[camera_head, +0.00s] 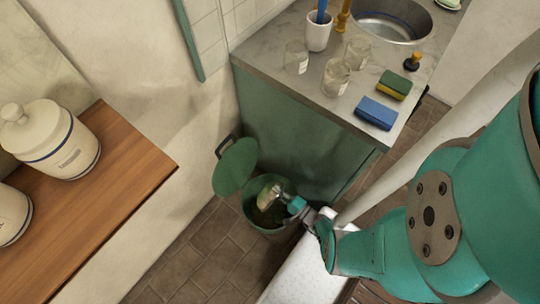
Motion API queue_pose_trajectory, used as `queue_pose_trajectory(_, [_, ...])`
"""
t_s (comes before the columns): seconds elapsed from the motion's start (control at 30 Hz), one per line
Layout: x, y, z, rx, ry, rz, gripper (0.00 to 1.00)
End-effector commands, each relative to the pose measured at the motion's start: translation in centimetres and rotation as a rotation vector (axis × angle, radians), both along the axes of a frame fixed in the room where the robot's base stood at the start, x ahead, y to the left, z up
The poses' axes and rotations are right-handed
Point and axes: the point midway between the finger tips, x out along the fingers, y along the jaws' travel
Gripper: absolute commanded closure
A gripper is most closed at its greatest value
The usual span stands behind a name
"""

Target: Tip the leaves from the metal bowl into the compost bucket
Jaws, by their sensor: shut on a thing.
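The compost bucket (249,207) is green and stands on the tiled floor against the cabinet. Its round green lid (236,166) is swung up and open at the back left. The metal bowl (267,199) is small in view, tilted steeply over the bucket's mouth. My gripper (293,204) is shut on the bowl's right side and holds it at the bucket's opening. Dark brownish-green matter shows in the bucket below the bowl. I cannot make out single leaves or see whether any are left in the bowl.
A green cabinet (300,140) stands right behind the bucket. Its counter holds glass jars (336,78), sponges (376,113), a cup (318,32) and a sink (392,18). A wooden shelf (120,185) with white canisters (55,140) is at left. Floor left of the bucket is clear.

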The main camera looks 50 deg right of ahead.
Motion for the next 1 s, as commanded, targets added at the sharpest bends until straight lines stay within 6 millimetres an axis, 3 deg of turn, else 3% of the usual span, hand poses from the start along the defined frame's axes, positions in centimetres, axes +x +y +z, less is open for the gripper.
queue_pose_trajectory(0.57, [-0.1, 0.0, 0.9, -0.008, 0.202, -0.004, 1.00])
queue_pose_trajectory(1.0, [0.0, 0.1, 1.6, -0.012, 0.483, 0.001, 1.00])
